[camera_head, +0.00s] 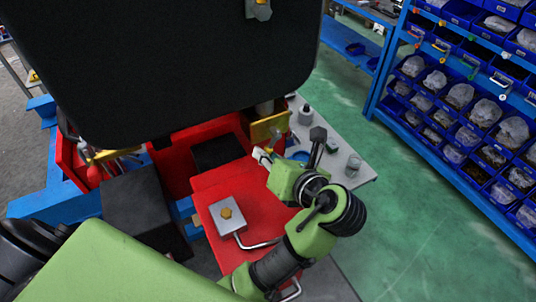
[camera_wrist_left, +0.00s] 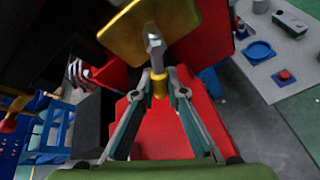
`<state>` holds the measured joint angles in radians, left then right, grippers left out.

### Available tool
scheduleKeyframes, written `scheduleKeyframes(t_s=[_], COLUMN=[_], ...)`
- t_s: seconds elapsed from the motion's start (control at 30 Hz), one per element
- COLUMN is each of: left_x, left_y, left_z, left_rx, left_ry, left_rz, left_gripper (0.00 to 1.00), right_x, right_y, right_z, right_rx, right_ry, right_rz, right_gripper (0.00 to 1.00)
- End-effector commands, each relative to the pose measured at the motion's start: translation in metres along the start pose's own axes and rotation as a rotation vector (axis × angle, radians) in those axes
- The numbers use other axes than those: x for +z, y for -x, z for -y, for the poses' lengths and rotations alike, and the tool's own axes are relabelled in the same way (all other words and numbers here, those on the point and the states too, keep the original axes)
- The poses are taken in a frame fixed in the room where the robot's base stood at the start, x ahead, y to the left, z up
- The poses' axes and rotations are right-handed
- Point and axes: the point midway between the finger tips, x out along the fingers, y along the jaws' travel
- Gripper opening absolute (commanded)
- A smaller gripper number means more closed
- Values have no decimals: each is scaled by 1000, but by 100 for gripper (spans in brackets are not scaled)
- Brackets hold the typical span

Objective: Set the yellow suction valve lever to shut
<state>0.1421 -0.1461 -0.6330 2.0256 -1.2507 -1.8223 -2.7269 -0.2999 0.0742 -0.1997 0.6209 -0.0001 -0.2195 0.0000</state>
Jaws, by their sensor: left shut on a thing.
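My left gripper (camera_head: 262,156) reaches in from below, just under a yellow plate (camera_head: 269,127) at the red unit. In the left wrist view my left gripper (camera_wrist_left: 158,76) has its fingers closed together on a small yellow piece, which I take for the yellow lever (camera_wrist_left: 159,88). A grey metal end stands up above it, in front of the yellow plate (camera_wrist_left: 130,30). In the head view the fingers hide the lever. The lever's angle and any shut mark cannot be told. My right gripper is not in view.
A large black panel (camera_head: 170,60) fills the upper left. A grey table (camera_head: 345,170) with small items stands right of my arm. Blue bin racks (camera_head: 460,120) stand beyond the open green floor (camera_head: 420,220).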

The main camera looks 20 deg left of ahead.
Motion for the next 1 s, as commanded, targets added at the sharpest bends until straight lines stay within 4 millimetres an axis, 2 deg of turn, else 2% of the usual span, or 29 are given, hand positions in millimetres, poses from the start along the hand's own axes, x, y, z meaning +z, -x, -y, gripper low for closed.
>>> scheduleKeyframes(t_s=[0.07,0.1,0.17,0.7,1.0], left_x=[0,0,0,1,3], left_y=[-1,-1,-1,0,-2], left_z=[-1,-1,-1,1,15], left_rx=[3,3,2,-9,-98], left_ry=[1,1,1,19,235], left_rz=[1,2,2,8,55], left_gripper=[0,18,30,30,30], right_x=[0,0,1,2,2], right_y=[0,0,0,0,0], right_z=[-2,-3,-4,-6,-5], right_rx=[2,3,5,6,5], right_ry=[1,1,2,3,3], right_rz=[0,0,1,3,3], right_gripper=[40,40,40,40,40])
